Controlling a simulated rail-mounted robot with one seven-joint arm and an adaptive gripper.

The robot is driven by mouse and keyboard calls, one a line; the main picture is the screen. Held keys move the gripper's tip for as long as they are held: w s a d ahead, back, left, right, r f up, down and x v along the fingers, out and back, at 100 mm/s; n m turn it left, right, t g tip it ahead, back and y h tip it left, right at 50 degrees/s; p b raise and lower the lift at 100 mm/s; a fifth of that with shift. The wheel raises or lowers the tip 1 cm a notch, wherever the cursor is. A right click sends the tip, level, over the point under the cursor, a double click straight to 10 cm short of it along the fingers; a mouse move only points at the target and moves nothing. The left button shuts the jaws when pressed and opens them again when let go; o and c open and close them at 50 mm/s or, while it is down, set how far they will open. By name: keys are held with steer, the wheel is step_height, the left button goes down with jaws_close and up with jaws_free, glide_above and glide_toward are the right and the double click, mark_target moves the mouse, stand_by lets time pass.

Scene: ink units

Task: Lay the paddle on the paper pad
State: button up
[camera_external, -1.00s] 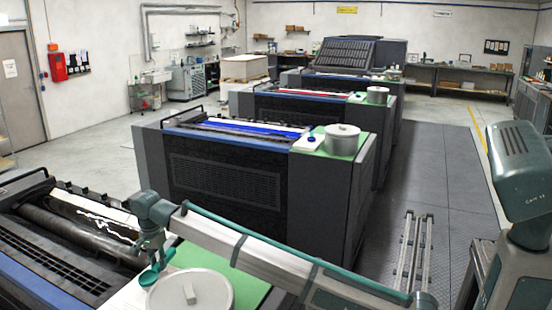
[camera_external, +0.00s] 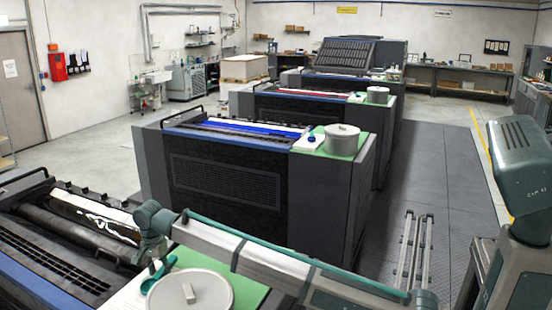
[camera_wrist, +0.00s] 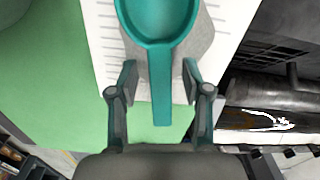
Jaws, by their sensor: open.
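The teal paddle (camera_wrist: 160,95) shows in the wrist view with its round bowl at the top and its handle pointing down the picture. Below it is the white paper pad (camera_wrist: 101,35) with printed lines, and a grey shadow falls on it beside the bowl. My gripper (camera_wrist: 160,69) is open, with one finger on each side of the handle and gaps showing. In the external view the paddle (camera_external: 157,276) is small beneath my wrist at the lower left, over the pad (camera_external: 122,299). I cannot tell whether the paddle's whole length touches the pad.
A green surface (camera_wrist: 45,80) lies beside the pad. A lidded grey can (camera_external: 190,294) stands close to the right of the paddle in the external view. The dark ink rollers (camera_external: 75,235) are to the left. Other press units (camera_external: 225,180) stand behind.

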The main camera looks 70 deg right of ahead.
mark_target(160, 273)
step_height(160, 273, up, 12)
steer(key=b, duration=0.2)
steer(key=shift+a+b, duration=0.15)
steer(key=shift+b, duration=0.25)
steer(key=shift+r, duration=0.1)
